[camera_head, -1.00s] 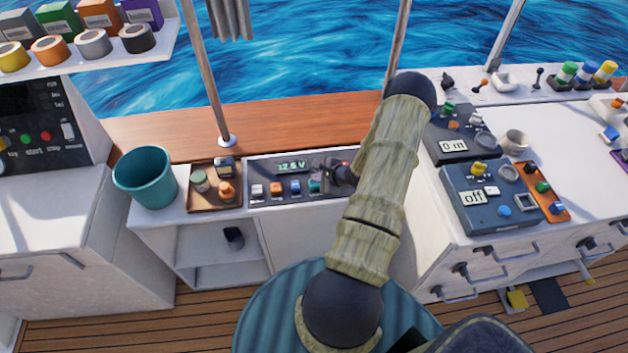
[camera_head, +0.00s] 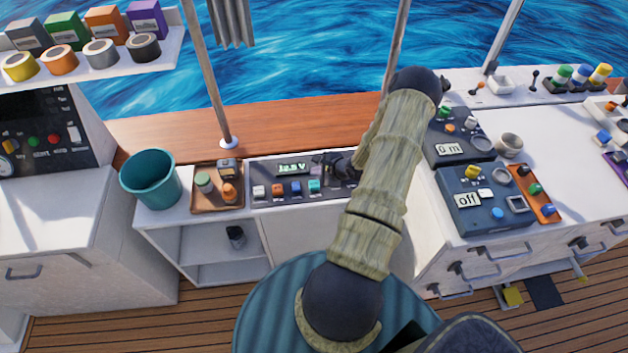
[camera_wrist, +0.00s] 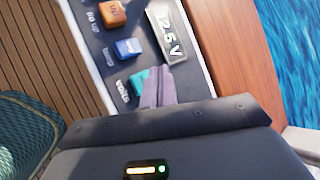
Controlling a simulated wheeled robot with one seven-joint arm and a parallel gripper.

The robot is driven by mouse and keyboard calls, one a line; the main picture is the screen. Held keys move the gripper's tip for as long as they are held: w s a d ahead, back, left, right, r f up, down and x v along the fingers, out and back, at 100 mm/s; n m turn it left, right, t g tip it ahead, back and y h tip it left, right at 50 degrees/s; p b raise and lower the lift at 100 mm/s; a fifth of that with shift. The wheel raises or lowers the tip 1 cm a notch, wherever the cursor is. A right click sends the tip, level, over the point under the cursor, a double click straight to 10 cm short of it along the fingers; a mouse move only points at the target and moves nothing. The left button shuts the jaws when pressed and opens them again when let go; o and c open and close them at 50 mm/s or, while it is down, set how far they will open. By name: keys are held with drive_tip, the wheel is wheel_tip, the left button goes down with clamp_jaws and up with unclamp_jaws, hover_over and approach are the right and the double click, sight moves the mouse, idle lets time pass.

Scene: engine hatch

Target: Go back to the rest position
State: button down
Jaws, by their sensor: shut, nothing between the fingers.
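My gripper (camera_wrist: 158,88) is shut and empty in the wrist view. Its fingers are over the dark control panel (camera_wrist: 92,42), by the teal switch labelled volts (camera_wrist: 135,82). I cannot tell whether the fingertips touch the panel. The panel also shows in the head view (camera_head: 290,200), with a lit display reading about 12.5 V (camera_head: 291,168) and a row of coloured switches. In the head view my gripper (camera_head: 330,160) is mostly hidden behind my arm, at the right part of the panel.
A brown tray (camera_head: 205,209) with small items and a teal bucket (camera_head: 150,180) stand left of the panel. Two grey control boxes (camera_head: 447,212) stand on the right counter. A wooden ledge (camera_head: 285,122) runs behind. A shelf with tape rolls (camera_head: 165,52) hangs at the upper left.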

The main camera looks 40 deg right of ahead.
drive_tip(key=shift+r+p, duration=0.3)
drive_tip(key=shift+r, duration=0.3)
drive_tip(key=w+a+r+n+g+h, duration=0.1)
drive_tip(key=a+r+n+g, duration=0.1)
drive_tip(key=a+r+n, duration=0.6)
drive_tip(key=a+r+n+g+h, duration=0.1)
drive_tip(key=a+r+n+g, duration=0.1)
drive_tip(key=a+r+n, duration=0.55)
drive_tip(key=s+a+r+n+g, duration=0.2)
drive_tip(key=s+a+r+n, duration=0.7)
drive_tip(key=s+a+r, duration=0.3)
wheel_tip(320, 180, up, 2)
drive_tip(key=shift+s+a+r, duration=0.15)
drive_tip(key=shift+s+a, duration=0.2)
drive_tip(key=shift+a, duration=0.65)
